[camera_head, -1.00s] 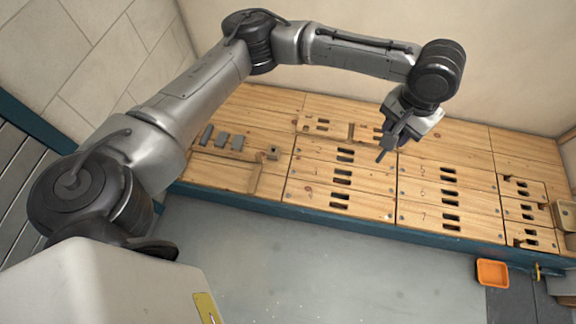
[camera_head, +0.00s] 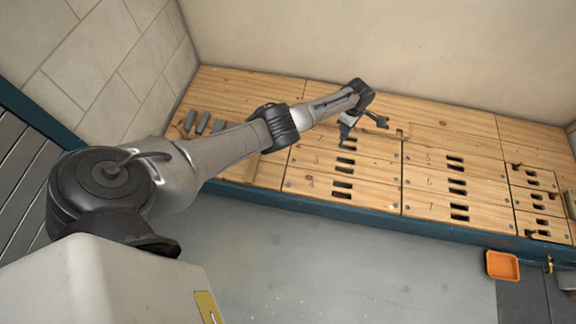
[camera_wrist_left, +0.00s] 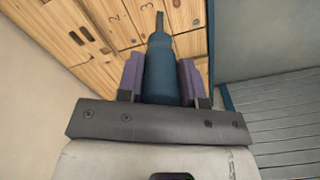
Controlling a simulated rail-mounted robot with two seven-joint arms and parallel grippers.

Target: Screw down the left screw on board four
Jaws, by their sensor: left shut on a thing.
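My left gripper (camera_head: 348,130) is over the wooden panel, above the rows of numbered boards. In the left wrist view its purple fingers (camera_wrist_left: 162,82) are shut on a blue-handled driver (camera_wrist_left: 165,70) with a thin grey tip. The tip points toward the numbered boards, and I cannot tell whether it touches anything. Board four (camera_head: 335,191) is the lowest board in the middle column, with two dark slots, below and apart from the gripper. Its left screw (camera_head: 289,184) appears as a small dot near its left end. My right gripper is not in view.
Several grey blocks (camera_head: 203,123) lie at the panel's left. More slotted boards (camera_head: 455,190) lie to the right. A blue edge (camera_head: 330,209) runs along the panel's front. An orange tray (camera_head: 503,265) sits at lower right. The grey floor (camera_head: 340,265) in front is clear.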

